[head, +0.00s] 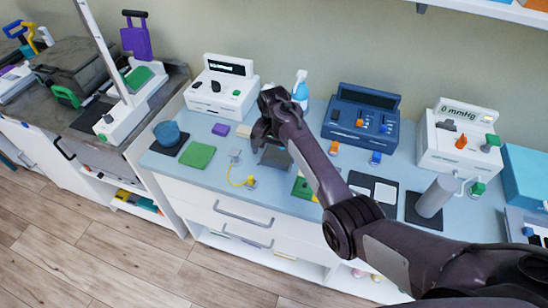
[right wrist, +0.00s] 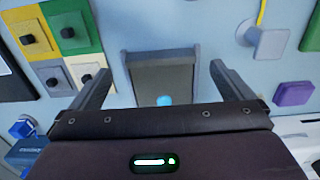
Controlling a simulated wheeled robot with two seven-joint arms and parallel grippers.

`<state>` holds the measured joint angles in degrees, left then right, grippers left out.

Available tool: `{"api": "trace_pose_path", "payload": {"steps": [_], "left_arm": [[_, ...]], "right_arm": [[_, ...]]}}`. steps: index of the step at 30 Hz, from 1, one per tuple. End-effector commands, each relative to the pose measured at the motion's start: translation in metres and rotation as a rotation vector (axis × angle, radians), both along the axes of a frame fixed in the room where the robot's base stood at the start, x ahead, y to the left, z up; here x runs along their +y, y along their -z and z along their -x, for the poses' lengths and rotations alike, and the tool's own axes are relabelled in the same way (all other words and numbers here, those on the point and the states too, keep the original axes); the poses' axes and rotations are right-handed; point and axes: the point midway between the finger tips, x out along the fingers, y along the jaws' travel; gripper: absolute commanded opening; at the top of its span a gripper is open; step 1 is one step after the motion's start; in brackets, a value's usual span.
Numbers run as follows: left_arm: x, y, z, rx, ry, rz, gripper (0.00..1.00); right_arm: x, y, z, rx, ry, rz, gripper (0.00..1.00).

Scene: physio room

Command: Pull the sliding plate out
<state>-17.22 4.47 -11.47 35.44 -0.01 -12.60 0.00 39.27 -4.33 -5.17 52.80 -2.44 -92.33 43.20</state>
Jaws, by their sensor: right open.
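A dark grey plate (right wrist: 160,72) sits in a grey frame on the light blue counter in the right wrist view, between my two fingers in the picture. A small blue piece (right wrist: 165,99) shows at its near end, partly cut off by my gripper body. In the head view the grey plate and frame (head: 275,156) lie just below my right gripper (head: 262,130). My left gripper is not in view.
A board with coloured squares (head: 305,188) and a yellow cord (head: 240,182) flank the plate. A white device (head: 220,85), a spray bottle (head: 300,90) and a blue device (head: 362,117) stand behind. A grey cylinder (head: 436,196) stands at right.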

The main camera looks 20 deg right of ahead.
Motion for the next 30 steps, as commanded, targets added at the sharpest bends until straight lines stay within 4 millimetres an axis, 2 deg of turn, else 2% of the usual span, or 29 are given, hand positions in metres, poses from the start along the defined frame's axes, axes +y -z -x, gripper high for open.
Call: {"api": "trace_pose_path", "payload": {"steps": [6,11,25,28,30], "left_arm": [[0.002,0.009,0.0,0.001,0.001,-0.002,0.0],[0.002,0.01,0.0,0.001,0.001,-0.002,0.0],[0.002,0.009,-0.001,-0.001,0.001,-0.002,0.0],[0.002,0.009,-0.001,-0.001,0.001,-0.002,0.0],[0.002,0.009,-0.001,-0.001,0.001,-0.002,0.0]], "right_arm": [[0.001,-0.032,-0.001,-0.003,-0.002,-0.001,1.0],[0.001,-0.042,0.0,0.0,-0.001,0.0,1.0],[0.0,-0.042,0.001,0.0,-0.002,0.0,1.0],[-0.003,-0.034,0.008,-0.005,-0.017,0.0,1.0],[-0.007,-0.024,0.02,-0.017,-0.043,0.001,1.0]]}}
